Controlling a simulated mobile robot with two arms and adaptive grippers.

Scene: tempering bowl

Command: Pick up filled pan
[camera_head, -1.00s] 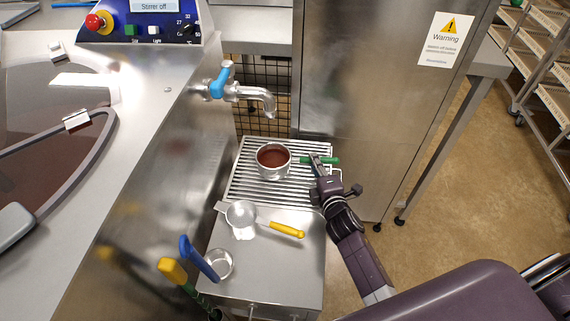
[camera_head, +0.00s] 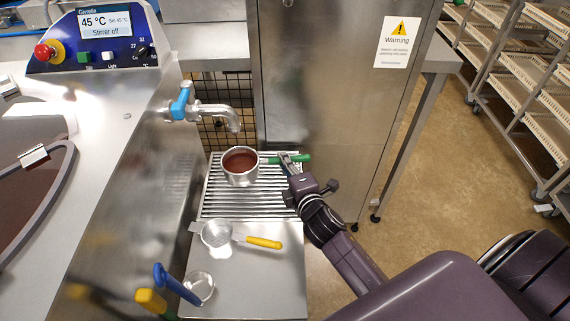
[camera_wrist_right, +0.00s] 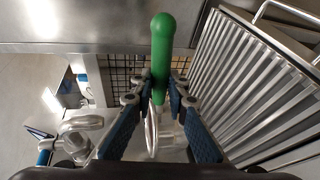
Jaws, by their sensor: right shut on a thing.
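The filled pan (camera_head: 240,166) is a small round metal pan with dark reddish-brown liquid in it. In the head view it is level, at the back of the slatted metal grate (camera_head: 212,200), and looks slightly raised above it. Its green handle (camera_head: 296,158) points right. My right gripper (camera_head: 287,162) is shut on the handle near the pan side. In the right wrist view the green handle (camera_wrist_right: 162,50) stands between the fingers of my right gripper (camera_wrist_right: 160,92). My left gripper is not in view.
A tap (camera_head: 215,112) stands above and left of the pan. A steel cabinet (camera_head: 325,110) rises behind the grate. In front lie a yellow-handled scoop (camera_head: 262,242) and a small metal cup (camera_head: 200,287) with a blue handle. The melting tank (camera_head: 30,200) is at left.

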